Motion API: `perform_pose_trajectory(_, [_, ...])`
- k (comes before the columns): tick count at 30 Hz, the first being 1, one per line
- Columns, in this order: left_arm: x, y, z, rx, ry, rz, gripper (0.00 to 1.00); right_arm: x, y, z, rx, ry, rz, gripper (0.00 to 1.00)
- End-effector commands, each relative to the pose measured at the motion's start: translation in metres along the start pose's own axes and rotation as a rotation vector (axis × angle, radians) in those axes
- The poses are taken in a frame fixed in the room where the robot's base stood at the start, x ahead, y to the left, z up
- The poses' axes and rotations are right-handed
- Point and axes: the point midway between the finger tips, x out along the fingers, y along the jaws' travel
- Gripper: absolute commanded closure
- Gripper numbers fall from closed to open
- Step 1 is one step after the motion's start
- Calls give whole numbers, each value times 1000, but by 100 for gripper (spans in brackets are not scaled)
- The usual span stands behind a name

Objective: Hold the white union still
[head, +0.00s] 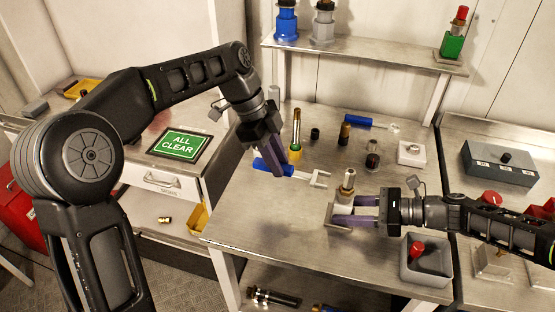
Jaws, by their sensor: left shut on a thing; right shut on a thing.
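A pale union (347,190), seemingly the white one, stands upright with a metallic top on a small grey base plate (333,222) on the bench. My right gripper (338,210) reaches in from the right and is shut around its lower part, hiding much of it. My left gripper (280,170) points down and is shut on the blue handle of a spanner (259,165). The spanner's pale forked end (320,179) points right toward the union, apart from it in the picture. I cannot tell how high the spanner is above the bench.
A yellow-green fitting with a tall rod (296,140), dark fittings (345,134), and another blue-handled tool (358,120) stand or lie behind. A white block (411,153) is at the back right. A grey bin with a red-topped part (427,262) sits front right. The front left bench is clear.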

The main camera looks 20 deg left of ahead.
Motion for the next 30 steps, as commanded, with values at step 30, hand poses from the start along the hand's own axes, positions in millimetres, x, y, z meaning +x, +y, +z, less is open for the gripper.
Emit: perform_pose_trajectory(30, [16,160,-66,-946,2,-400,100,0,0,0,0,0,0,100])
